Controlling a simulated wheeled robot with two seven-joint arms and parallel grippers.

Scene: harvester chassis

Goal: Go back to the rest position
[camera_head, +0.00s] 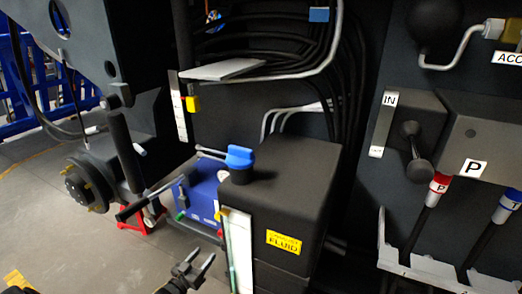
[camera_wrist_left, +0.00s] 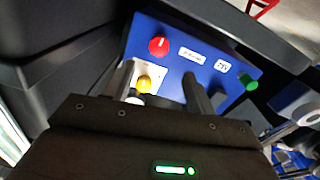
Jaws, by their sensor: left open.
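My left gripper (camera_head: 203,260) is low in the middle of the head view. Its two fingers are apart and nothing shows between them. It is in front of and to the left of a black tank (camera_head: 280,195) with a blue cap (camera_head: 240,157) and a yellow fluid label. A blue box (camera_head: 203,190) stands behind the gripper, partly hidden by the tank. The left wrist view also shows the blue box (camera_wrist_left: 222,67), with a red knob (camera_wrist_left: 158,46), a green knob (camera_wrist_left: 247,82) and a yellow knob (camera_wrist_left: 144,84). My right gripper is not in view.
A dark panel on the right carries a lever (camera_head: 416,150) and hoses with red and blue collars above a grey bracket (camera_head: 430,268). A wheel hub (camera_head: 88,187) and a red stand (camera_head: 133,218) are at left. Grey floor (camera_head: 90,250) is open at lower left.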

